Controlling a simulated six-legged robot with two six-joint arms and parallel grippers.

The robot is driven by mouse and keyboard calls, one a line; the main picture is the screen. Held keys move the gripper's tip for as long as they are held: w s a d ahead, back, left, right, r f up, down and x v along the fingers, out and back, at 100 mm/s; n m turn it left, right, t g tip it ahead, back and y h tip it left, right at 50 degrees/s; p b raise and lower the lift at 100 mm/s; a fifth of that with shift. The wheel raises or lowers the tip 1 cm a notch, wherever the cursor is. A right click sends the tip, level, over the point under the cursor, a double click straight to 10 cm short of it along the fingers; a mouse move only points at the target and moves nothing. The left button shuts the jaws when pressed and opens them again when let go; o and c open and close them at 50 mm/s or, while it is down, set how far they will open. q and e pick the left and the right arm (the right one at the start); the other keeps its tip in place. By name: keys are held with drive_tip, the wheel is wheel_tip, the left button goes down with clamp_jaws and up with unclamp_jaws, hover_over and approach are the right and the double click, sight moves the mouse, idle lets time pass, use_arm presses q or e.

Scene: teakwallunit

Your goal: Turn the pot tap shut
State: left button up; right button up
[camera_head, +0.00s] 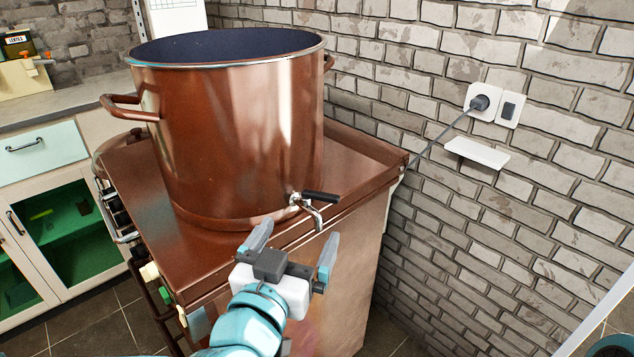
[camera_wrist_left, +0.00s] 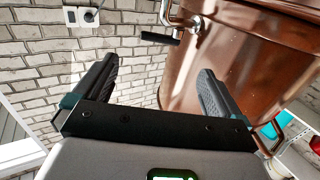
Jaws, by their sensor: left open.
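A large copper pot (camera_head: 235,130) stands on a copper-coloured stove (camera_head: 370,150). Its tap (camera_head: 312,206) sticks out low on the pot's front right side. The tap has a black lever handle (camera_head: 321,197) pointing right and a metal spout bending down. My left gripper (camera_head: 294,250) is open and empty, in front of and below the tap, apart from it. In the left wrist view the pot (camera_wrist_left: 245,60) shows at upper right, and the black tap handle (camera_wrist_left: 158,37) lies ahead, beyond the gap between the open fingers (camera_wrist_left: 155,85). My right gripper is not seen.
A brick wall (camera_head: 450,200) stands to the right, with a socket and plug (camera_head: 481,102) and a small white shelf (camera_head: 477,153). A cable runs from the plug behind the stove. Cabinets (camera_head: 60,210) stand at left. The space right of my left gripper looks free.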

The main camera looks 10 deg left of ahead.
sight(319, 196)
use_arm(q)
drive_tip(key=w, duration=1)
drive_tip(key=shift+d, duration=0.3)
drive_tip(key=shift+p, duration=0.3)
drive_tip(key=c, duration=1)
